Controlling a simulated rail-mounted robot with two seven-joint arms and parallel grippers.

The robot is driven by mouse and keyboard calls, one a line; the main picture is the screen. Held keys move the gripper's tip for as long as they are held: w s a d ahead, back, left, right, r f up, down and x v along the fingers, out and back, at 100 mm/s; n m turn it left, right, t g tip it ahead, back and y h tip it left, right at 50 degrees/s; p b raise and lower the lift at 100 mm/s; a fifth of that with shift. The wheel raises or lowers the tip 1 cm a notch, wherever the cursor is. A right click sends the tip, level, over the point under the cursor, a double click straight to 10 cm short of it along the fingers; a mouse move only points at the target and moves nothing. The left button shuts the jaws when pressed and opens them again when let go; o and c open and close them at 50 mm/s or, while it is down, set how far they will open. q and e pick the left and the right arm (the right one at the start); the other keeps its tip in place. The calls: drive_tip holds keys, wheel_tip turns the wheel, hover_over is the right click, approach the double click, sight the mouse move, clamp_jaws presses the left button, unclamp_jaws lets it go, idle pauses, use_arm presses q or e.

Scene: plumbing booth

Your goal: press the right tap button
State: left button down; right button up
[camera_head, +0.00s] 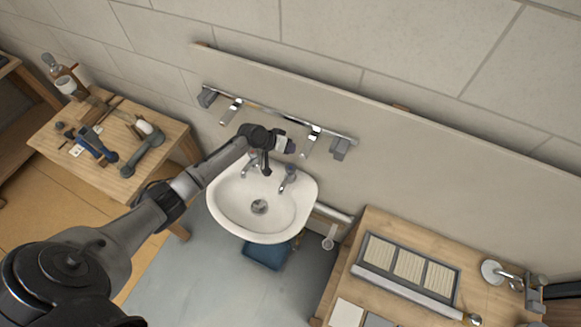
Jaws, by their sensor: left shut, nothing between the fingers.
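A white washbasin (228,200) is set against the wall, with a drain in its bowl. The right tap (288,179) is a chrome tap on the basin's back rim; its button is too small to make out clearly. A second tap is partly hidden at the left by my gripper. My left gripper (266,170) is shut and empty. It appears over the back of the basin, left of the right tap and apart from it in the picture; its height is hard to tell. My right gripper is not in view.
A chrome wall rail (270,112) with fittings runs above the basin, close to my left wrist. A wooden table (160,180) with tools stands left. A wooden bench (385,225) with a grey tray (362,272) stands right. A blue object (265,254) is below the basin.

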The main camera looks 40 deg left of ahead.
use_arm(q)
drive_tip(key=shift+f, duration=0.15)
drive_tip(key=b, duration=0.7)
hover_over(290, 166)
wheel_tip(290, 166, down, 8)
drive_tip(key=shift+s+r, duration=0.1)
drive_tip(key=shift+r, duration=0.15)
drive_tip(key=shift+f+b, duration=0.4)
drive_tip(key=shift+f, duration=0.1)
idle(1.0)
drive_tip(key=shift+f, duration=0.15)
drive_tip(key=shift+f+b, duration=0.3)
drive_tip(key=shift+b, duration=0.05)
